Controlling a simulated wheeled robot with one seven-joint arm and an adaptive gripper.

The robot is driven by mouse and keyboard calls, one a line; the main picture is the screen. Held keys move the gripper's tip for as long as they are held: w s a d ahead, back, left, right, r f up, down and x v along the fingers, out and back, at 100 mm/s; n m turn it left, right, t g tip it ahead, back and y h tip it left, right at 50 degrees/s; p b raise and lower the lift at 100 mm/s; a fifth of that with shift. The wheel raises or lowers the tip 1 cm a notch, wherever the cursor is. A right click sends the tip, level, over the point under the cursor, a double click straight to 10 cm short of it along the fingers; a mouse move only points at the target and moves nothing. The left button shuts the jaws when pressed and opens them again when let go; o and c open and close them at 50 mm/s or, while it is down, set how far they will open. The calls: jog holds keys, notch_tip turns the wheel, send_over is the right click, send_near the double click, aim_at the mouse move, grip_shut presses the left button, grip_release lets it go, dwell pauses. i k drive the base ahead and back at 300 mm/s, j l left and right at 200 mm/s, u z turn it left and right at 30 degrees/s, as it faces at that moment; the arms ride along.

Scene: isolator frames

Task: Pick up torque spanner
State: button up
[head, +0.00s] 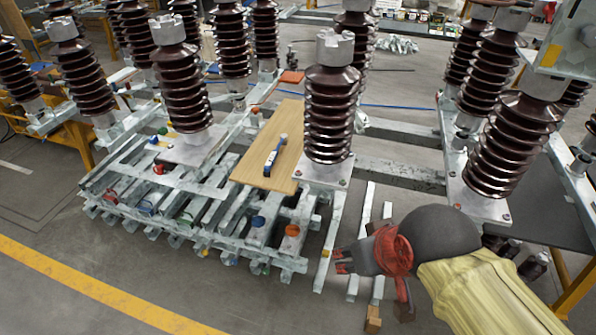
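A blue and white tool, which looks like the torque spanner (274,156), lies on a light wooden board (262,177) near the middle of the head view. The board rests on a grey metal frame among the insulators. My gripper (344,262), with red and dark parts, is in front of and to the right of the spanner, apart from it, pointing left. It hangs beside the frame's right front edge. Its fingertips are small and dark, and their gap is unclear. I see nothing held in it.
A tall brown ribbed insulator (331,115) stands just right of the spanner, with another (182,90) to the left. More insulators (511,145) stand at the right. Loose metal bars (363,240) lie near my gripper. The floor at the front left is clear.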

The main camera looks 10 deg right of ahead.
aim_at(266, 173)
jog(key=i+j+z, duration=0.25)
jog(key=i+j, duration=1.2)
jog(key=i, duration=0.15)
